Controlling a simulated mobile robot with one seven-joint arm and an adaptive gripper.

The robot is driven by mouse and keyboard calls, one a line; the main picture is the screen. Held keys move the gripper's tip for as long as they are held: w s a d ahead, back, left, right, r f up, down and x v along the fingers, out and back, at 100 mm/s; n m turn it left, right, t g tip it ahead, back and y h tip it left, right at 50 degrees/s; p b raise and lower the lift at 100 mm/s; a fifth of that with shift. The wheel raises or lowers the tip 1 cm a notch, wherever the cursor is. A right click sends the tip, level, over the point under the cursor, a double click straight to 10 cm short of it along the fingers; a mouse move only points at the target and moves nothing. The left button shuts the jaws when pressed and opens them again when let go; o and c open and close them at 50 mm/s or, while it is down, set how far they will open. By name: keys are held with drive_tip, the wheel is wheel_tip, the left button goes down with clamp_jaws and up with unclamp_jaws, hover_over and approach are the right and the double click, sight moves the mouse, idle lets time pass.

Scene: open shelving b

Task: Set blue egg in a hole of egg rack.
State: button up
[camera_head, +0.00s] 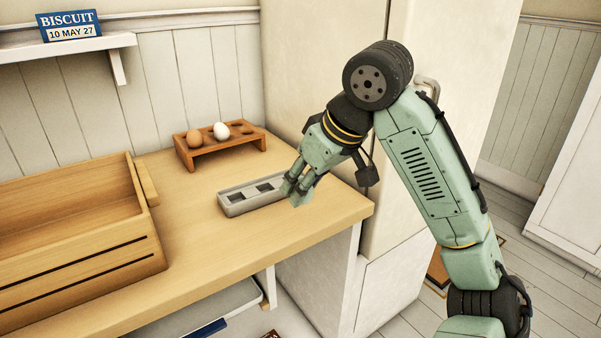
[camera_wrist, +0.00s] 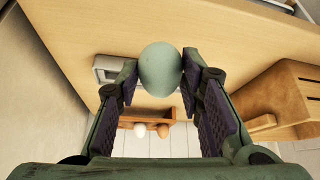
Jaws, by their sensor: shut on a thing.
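The blue egg (camera_wrist: 160,70) is pale blue-green and sits between the fingertips of my gripper (camera_wrist: 160,82) in the wrist view. My gripper is shut on it. In the head view my gripper (camera_head: 298,188) points down over the right end of the grey tray, and its fingers mostly hide the egg. The egg rack (camera_head: 222,153) is a low brown wooden stand at the back of the counter. It holds a brown egg and a white egg toward its left, and empty holes show to the right. The rack (camera_wrist: 152,115) also shows below the egg in the wrist view.
A grey tray (camera_head: 231,208) with dark square recesses lies in front of the rack. A large wooden box (camera_head: 75,235) stands at the left. A tall cream cabinet (camera_head: 310,60) rises behind the counter's right end. Bare counter (camera_head: 185,205) lies between box and tray.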

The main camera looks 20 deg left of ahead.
drive_tip(key=shift+s+d+r, duration=0.1)
drive_tip(key=shift+s+r, duration=0.05)
drive_tip(key=shift+s, duration=0.1)
drive_tip(key=shift+r+p, duration=0.25)
drive_tip(key=shift+p, duration=0.2)
drive_tip(key=w+a+r+p, duration=0.3)
drive_tip(key=w+a+p, duration=0.3)
drive_tip(key=w+p, duration=0.15)
drive_tip(key=w+a+r+p, duration=0.3)
drive_tip(key=w+a+p, duration=0.3)
drive_tip(key=p, duration=0.2)
drive_tip(key=w+a, duration=0.3)
drive_tip(key=w, duration=0.1)
drive_tip(key=w+a+f+p, duration=0.1)
drive_tip(key=w+a, duration=0.3)
drive_tip(key=w+a+f+p, duration=0.1)
drive_tip(key=w+a, duration=0.3)
drive_tip(key=shift+w+a+f, duration=0.15)
drive_tip(key=shift+w+f, duration=0.1)
drive_tip(key=shift+w, duration=0.15)
drive_tip(key=shift+w+a, duration=0.2)
drive_tip(key=shift+w, duration=0.15)
drive_tip(key=shift+w+a, duration=0.25)
drive_tip(key=shift+w, duration=0.15)
drive_tip(key=shift+w+a+f, duration=0.15)
drive_tip(key=shift+a+f, duration=0.05)
drive_tip(key=shift+f, duration=0.05)
